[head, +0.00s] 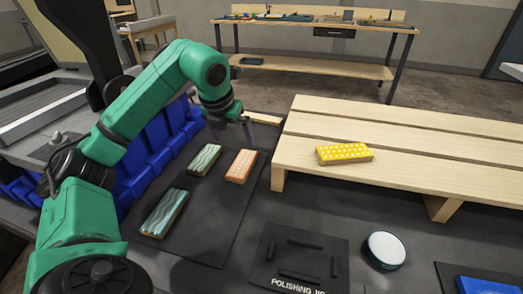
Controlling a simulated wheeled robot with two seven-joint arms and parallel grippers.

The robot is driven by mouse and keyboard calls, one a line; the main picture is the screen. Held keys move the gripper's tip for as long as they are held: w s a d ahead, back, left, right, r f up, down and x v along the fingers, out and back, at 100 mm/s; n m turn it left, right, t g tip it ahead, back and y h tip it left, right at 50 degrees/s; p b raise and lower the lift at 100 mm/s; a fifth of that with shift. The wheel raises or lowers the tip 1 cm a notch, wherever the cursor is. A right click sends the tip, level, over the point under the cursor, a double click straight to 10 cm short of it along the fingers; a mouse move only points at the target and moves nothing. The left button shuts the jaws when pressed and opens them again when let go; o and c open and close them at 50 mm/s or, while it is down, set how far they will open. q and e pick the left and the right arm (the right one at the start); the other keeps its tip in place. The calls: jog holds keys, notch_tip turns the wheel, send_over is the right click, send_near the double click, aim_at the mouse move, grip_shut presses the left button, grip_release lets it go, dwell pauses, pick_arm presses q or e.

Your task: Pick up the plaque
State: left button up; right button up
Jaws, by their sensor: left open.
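Several flat plaques are in view, and I cannot tell which one the task means. Two green plaques with wavy pale lines lie on a dark mat: the far one (204,160) and the near one (164,213). An orange plaque with pale dots (241,166) lies to the right of the far green one. A yellow plaque with white dots (344,153) lies on a slatted wooden platform. A blue plaque (488,286) is cut off at the bottom right. My left gripper (232,131) is open, pointing down above and behind the far green and orange plaques, apart from them.
The wooden platform (420,145) stands raised at the right. A dark polishing jig (298,257) with low raised bars and a round white-topped object (385,250) are in front of it. Blue bins (150,150) line the left, near my arm. A workbench (310,22) stands at the back.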

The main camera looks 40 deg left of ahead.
pick_arm(q)
jog(key=b, duration=0.1)
send_near(242, 164)
jog(key=shift+d+f, duration=0.1)
jog(key=shift+f, duration=0.5)
jog(key=x, duration=0.7)
jog(key=shift+w+f, duration=0.2)
jog(key=shift+w, duration=0.05)
jog(key=shift+r, duration=0.1)
jog(key=c, duration=1.4)
pick_arm(e)
jog(key=shift+s+f, duration=0.5)
jog(key=shift+f, duration=0.05)
pick_arm(q)
jog(key=shift+r, duration=0.15)
